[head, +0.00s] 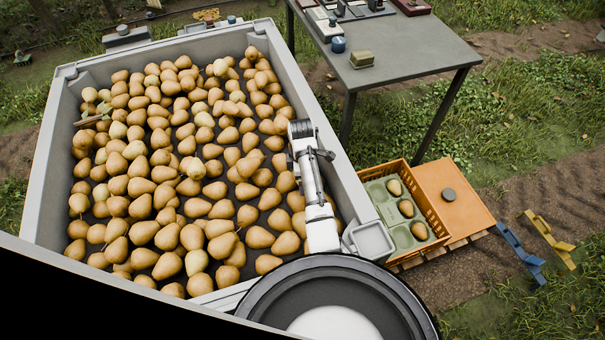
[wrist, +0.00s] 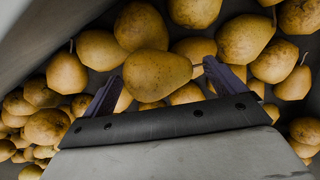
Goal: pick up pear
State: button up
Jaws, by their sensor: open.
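Many yellow-brown pears (head: 165,170) lie loosely heaped in a large grey bin (head: 50,150) in the head view. In the wrist view my gripper (wrist: 162,69) is open, its two dark fingers apart and pointing in among the pears. One pear (wrist: 157,80) shows between the fingers, with visible gaps on both sides; whether either finger touches it I cannot tell. Other pears crowd around both fingertips. In the head view my arm reaches over the bin's right side, and the fingers cannot be made out there.
Right of the bin stands an orange crate (head: 441,231) with a green tray (head: 378,196) holding three pears (head: 406,208). A grey table (head: 405,55) with small items stands behind. A grey bin wall (wrist: 50,30) is close at upper left in the wrist view.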

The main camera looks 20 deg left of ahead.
jog(key=shift+f, duration=0.55)
jog(key=c, duration=1.1)
jog(key=shift+r, duration=0.1)
jog(key=shift+c, duration=0.2)
notch_tip(320, 180, up, 11)
jog(key=shift+w+r, duration=0.1)
notch_tip(320, 180, up, 9)
jog(key=p, duration=0.7)
jog(key=shift+s+f+p, duration=0.2)
jog(key=shift+p, duration=0.1)
